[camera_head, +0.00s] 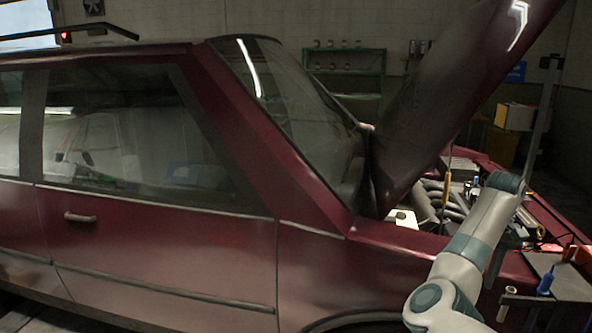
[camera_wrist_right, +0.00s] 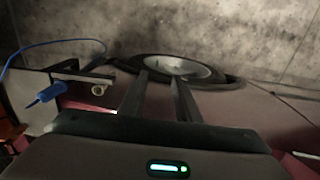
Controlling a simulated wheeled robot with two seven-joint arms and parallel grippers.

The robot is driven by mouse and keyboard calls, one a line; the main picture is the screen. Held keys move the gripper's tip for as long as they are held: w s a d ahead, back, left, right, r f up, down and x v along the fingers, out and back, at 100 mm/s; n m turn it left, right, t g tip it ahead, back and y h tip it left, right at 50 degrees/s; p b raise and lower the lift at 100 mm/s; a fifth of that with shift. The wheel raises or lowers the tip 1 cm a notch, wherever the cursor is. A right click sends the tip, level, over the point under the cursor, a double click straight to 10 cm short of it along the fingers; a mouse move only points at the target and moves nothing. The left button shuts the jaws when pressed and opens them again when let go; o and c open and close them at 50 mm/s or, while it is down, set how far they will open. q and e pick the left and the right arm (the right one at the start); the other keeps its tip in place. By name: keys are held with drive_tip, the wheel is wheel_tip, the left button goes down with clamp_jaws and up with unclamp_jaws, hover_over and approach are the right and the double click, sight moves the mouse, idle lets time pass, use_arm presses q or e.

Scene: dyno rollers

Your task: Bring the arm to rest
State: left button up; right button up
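My right arm (camera_head: 470,245) rises from the bottom right of the head view and bends in front of the car's engine bay. Its gripper cannot be made out there. In the right wrist view my right gripper (camera_wrist_right: 159,77) has its two fingers apart, with nothing between them. Beyond the fingers is a dark round wheel (camera_wrist_right: 190,68) by the concrete floor, apart from them as far as I can tell. My left arm and gripper are not in view.
A dark red car (camera_head: 170,240) fills the left and middle, its hood (camera_head: 460,90) raised over the open engine bay (camera_head: 445,200). A tool tray (camera_head: 570,283) with a blue-handled tool (camera_head: 546,283) stands at the lower right. In the wrist view a blue cable (camera_wrist_right: 60,42) lies left.

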wheel_tip(320, 180, down, 35)
drive_tip(key=a+n+t+h, duration=0.1)
drive_tip(key=n+t+h, duration=0.2)
drive_tip(key=n+h, duration=0.15)
drive_tip(key=s+a+f+t+y, duration=0.1)
drive_tip(key=s+a+f, duration=0.4)
drive_tip(key=s+f, duration=0.3)
drive_tip(key=s+a+f+n+t+y, duration=0.1)
drive_tip(key=s+a+f, duration=0.55)
drive_tip(key=f, duration=0.25)
drive_tip(key=s+a+f+t+y, duration=0.1)
drive_tip(key=s+a+f, duration=0.4)
drive_tip(key=s+f, duration=0.3)
drive_tip(key=s+a+f+y, duration=0.1)
drive_tip(key=s+a+f, duration=0.1)
drive_tip(key=s, duration=0.6)
drive_tip(key=s+a+f+y, duration=0.1)
drive_tip(key=s+a+f, duration=0.2)
drive_tip(key=s+a, duration=0.2)
drive_tip(key=s+a+f+y, duration=0.1)
drive_tip(key=s+a, duration=0.3)
drive_tip(key=s, duration=0.7)
drive_tip(key=shift+s+f, duration=0.15)
drive_tip(key=shift+f, duration=0.55)
